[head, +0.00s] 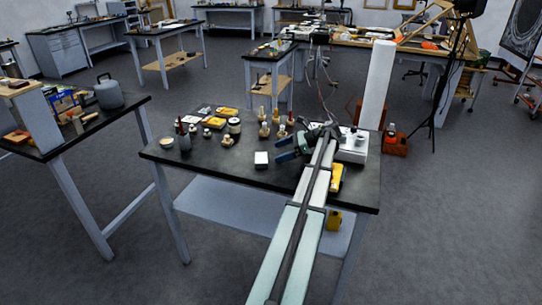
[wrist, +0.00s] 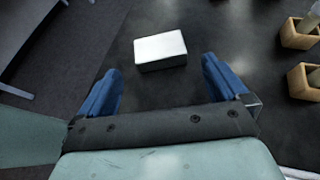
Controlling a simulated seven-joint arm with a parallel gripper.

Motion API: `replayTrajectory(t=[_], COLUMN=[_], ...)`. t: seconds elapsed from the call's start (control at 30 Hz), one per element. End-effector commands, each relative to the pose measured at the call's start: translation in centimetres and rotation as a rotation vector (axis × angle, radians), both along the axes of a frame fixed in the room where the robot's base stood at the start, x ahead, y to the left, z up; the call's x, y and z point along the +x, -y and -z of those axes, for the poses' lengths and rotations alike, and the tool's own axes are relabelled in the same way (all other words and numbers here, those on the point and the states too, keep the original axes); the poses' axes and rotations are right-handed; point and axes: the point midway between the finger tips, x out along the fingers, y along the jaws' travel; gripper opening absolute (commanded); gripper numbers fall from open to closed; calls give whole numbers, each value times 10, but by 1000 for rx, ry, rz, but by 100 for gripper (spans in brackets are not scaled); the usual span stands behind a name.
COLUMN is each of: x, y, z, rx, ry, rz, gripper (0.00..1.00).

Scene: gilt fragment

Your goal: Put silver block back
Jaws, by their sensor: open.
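The silver block (head: 261,158) is a small pale box lying on the dark tabletop near the front edge of the table. In the wrist view the silver block (wrist: 160,50) lies ahead of the fingertips, between their lines and apart from them. My gripper (head: 282,149) is to the right of the block in the head view, with its blue fingers pointing left. In the wrist view my gripper (wrist: 160,82) is open, with nothing between the fingers.
Small wooden holders (wrist: 300,33) stand right of the block in the wrist view. Jars and small pots (head: 184,142) stand on the left of the table (head: 235,182); yellow packets (head: 228,112) lie behind. A white device (head: 353,148) is at right. The tabletop around the block is bare.

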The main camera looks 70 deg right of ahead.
Motion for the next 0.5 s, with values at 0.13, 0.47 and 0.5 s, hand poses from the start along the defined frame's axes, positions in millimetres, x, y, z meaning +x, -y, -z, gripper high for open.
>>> replayTrajectory(t=[0.13, 0.47, 0.5], x=[-22, -43, -44], y=[9, 15, 15], z=[-11, -22, -22], rx=[-1, 0, 0], ry=[0, 0, 0], rz=[2, 0, 0], gripper=[100, 100, 100])
